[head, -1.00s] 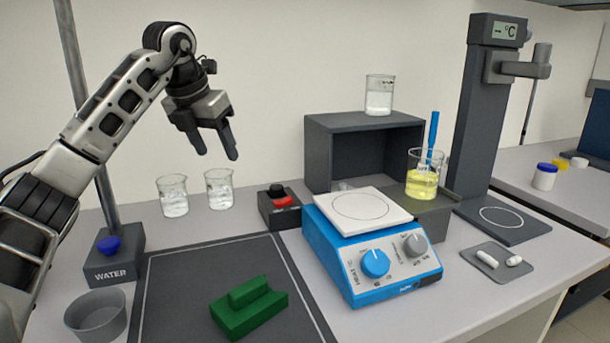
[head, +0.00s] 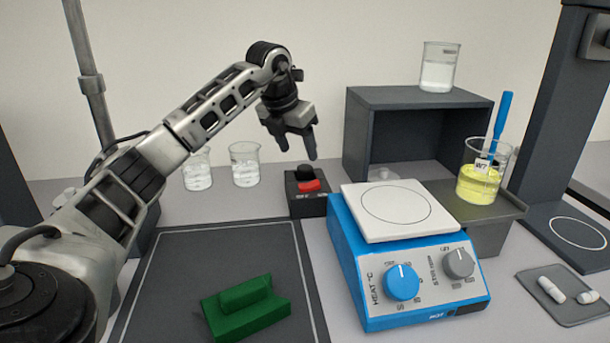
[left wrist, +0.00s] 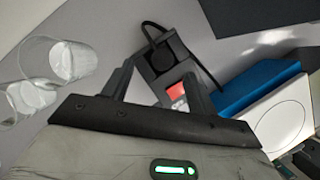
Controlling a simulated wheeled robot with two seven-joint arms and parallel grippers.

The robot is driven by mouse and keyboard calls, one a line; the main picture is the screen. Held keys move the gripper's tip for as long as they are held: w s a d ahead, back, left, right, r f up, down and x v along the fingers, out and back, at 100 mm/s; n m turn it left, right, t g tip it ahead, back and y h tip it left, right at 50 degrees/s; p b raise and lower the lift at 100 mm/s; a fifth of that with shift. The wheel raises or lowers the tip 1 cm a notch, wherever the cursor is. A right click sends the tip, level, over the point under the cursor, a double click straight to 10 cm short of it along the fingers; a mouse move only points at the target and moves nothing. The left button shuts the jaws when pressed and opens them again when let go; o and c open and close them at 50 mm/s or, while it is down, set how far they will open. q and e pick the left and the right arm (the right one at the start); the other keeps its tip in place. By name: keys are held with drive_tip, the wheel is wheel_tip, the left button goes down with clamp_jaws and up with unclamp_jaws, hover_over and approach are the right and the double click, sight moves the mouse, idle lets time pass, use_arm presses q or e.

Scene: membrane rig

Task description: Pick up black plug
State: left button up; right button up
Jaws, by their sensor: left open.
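The black plug (head: 305,172) sits upright on top of a small dark box (head: 309,204) with a red switch, behind the hotplate's left side. It also shows in the left wrist view (left wrist: 157,54), with a black cord beside it. My left gripper (head: 297,152) is open and empty, pointing down just above the plug. In the left wrist view the plug lies between and beyond the two fingers. My right gripper is not in view.
A blue hotplate (head: 410,262) stands right of the box. Two glass beakers (head: 197,171) (head: 245,165) stand to its left. A green block (head: 245,308) lies on the dark mat (head: 185,255) in front. A grey shelf (head: 415,95) rises behind.

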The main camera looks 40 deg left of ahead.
sight(305, 167)
use_arm(q)
drive_tip(key=x, duration=0.5)
drive_tip(key=shift+d+f, duration=0.15)
drive_tip(key=shift+d, duration=0.05)
drive_tip(key=shift+c, duration=0.2)
clamp_jaws()
